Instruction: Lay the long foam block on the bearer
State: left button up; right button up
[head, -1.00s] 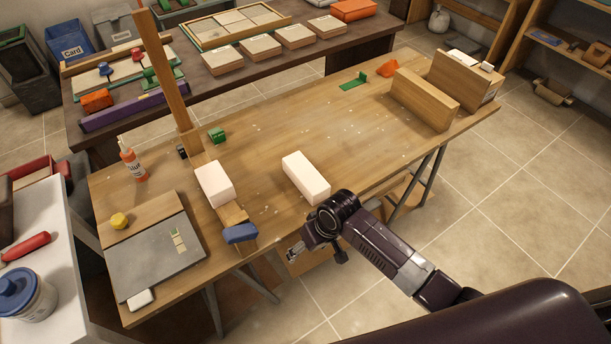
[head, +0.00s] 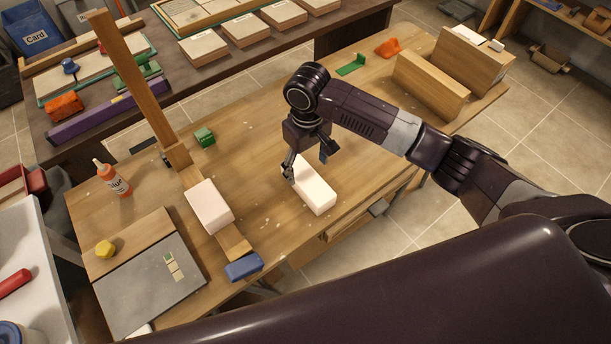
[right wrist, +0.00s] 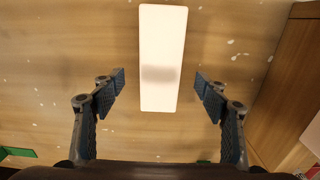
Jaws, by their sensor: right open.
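A long white foam block (head: 317,196) lies flat on the wooden workbench. It also shows in the right wrist view (right wrist: 163,40), lengthwise between the fingers. My right gripper (head: 306,165) is open and empty over the far end of this block. In the right wrist view the two fingers (right wrist: 160,84) stand wide on either side, with clear gaps to the block. A flat wooden strip (head: 233,240), which looks like the bearer, lies to the left on the bench. A second white block (head: 210,206) rests across it. My left gripper is not in view.
A tall wooden post (head: 135,85) rises at the strip's far end, and a blue piece (head: 243,266) sits at its near end. A green block (head: 204,137) is near the post. Upright wooden boards (head: 428,88) stand at the right. Bench between strip and foam block is clear.

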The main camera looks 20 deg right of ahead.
aim_at(308, 179)
jog(key=f, duration=0.1)
jog(key=s+f+p, duration=0.1)
jog(key=f, duration=0.1)
jog(key=shift+w+d+f, duration=0.1)
jog(key=shift+w+f, duration=0.1)
jog(key=shift+f, duration=0.4)
jog(key=shift+w+f, duration=0.15)
jog(key=shift+f, duration=0.45)
jog(key=shift+s+f, duration=0.1)
jog(key=shift+f, duration=0.05)
jog(key=c, duration=1)
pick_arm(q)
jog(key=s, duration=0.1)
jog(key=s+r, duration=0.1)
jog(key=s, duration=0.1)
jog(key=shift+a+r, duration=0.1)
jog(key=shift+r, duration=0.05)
pick_arm(e)
jog(key=shift+o, duration=0.2)
